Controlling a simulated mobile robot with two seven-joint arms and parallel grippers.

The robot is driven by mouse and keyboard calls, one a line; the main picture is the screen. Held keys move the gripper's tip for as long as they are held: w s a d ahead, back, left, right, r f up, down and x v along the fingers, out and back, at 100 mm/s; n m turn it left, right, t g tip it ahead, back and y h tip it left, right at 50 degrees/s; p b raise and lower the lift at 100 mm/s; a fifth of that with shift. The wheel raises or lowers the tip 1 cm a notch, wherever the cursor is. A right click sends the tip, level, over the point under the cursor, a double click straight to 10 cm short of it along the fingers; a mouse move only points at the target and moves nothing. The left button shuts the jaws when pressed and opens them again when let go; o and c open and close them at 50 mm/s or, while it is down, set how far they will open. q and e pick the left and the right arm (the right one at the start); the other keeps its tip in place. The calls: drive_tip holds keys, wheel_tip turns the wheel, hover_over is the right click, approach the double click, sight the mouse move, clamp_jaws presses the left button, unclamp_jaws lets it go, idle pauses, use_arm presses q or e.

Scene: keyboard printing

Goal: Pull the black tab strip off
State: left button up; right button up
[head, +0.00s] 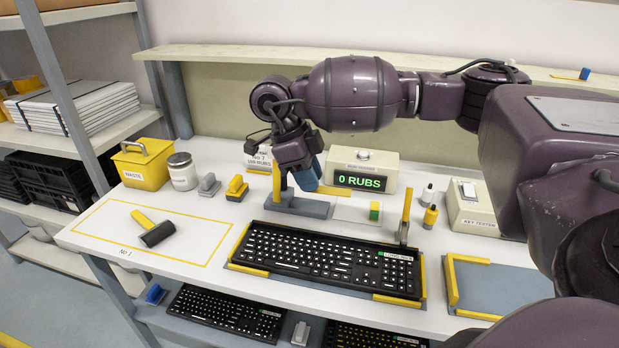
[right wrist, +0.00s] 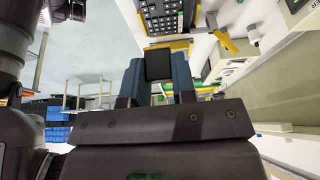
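My right gripper (head: 303,182) is above the blue-grey block (head: 297,206) behind the keyboard. In the right wrist view its two blue fingers (right wrist: 158,75) stand either side of a dark square piece (right wrist: 158,65) and seem to touch it. I cannot tell whether this piece is the black tab strip, and no other strip stands out. The black keyboard (head: 330,258) lies between yellow corner guides with a white label at its upper right. It also shows in the right wrist view (right wrist: 163,14). My left gripper is not in view.
A display reading 0 RUBS (head: 361,182) is at the back. A yellow-handled tool (head: 405,218) stands behind the keyboard's right end. An empty tray (head: 500,285) is at right.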

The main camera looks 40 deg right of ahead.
clamp_jaws()
drive_tip(key=shift+s+d+r+p, duration=0.15)
drive_tip(key=shift+r+p, duration=0.35)
drive_tip(key=shift+r, duration=0.35)
drive_tip(key=shift+s+d+r+p, duration=0.1)
drive_tip(key=shift+r+p, duration=0.45)
drive_tip(key=shift+r, duration=0.25)
drive_tip(key=shift+s+d+r+p, duration=0.15)
drive_tip(key=shift+r+p, duration=0.35)
drive_tip(key=shift+r, duration=0.35)
drive_tip(key=r, duration=0.1)
drive_tip(key=r+p, duration=0.2)
drive_tip(key=r, duration=0.1)
drive_tip(key=shift+s+d, duration=0.3)
drive_tip(key=shift+s, duration=0.05)
